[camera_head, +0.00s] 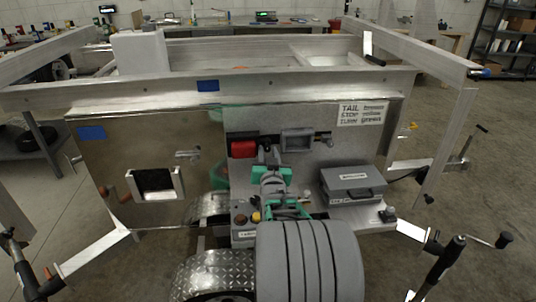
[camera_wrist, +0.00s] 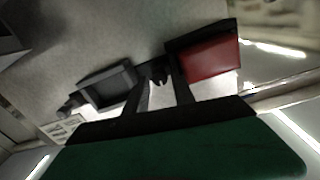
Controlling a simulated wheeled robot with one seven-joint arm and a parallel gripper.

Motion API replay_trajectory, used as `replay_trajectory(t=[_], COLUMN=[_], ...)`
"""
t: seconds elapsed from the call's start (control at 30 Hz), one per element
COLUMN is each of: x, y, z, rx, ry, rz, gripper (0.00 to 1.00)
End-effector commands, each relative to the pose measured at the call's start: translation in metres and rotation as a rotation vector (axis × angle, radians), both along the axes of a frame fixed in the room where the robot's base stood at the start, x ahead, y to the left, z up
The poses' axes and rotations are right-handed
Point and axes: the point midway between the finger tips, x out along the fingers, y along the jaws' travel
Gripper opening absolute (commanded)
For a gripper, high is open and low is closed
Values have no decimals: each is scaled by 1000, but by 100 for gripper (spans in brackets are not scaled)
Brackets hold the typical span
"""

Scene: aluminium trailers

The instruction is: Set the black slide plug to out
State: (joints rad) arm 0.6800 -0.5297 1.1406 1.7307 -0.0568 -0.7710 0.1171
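A small black part, probably the black slide plug (camera_wrist: 159,74), shows between my fingertips in the wrist view, against the grey panel. I cannot tell whether it is in or out, or whether the fingers touch it. My gripper (camera_wrist: 160,72) is open, with a gap between its two dark fingers. In the head view my gripper (camera_head: 268,152) is at the panel, between a red box (camera_head: 243,147) and a grey rectangular housing (camera_head: 297,140). There my arm and gripper largely hide the black part.
The red box also shows in the wrist view (camera_wrist: 210,58), close beside one finger; the grey housing (camera_wrist: 106,86) is on the other side. A grey case (camera_head: 352,186) sits on the ledge at right. A lettered sign (camera_head: 361,114) is above it.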

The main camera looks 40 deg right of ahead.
Motion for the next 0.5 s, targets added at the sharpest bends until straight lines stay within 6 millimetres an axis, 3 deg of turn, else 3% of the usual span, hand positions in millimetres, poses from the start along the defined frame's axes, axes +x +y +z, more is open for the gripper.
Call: replay_trajectory(t=[0.27, 0.5], x=[4, 4], y=[-3, -2], z=[0, 0], rx=[1, 1], ry=[1, 1], rz=[0, 0], gripper=[30, 12])
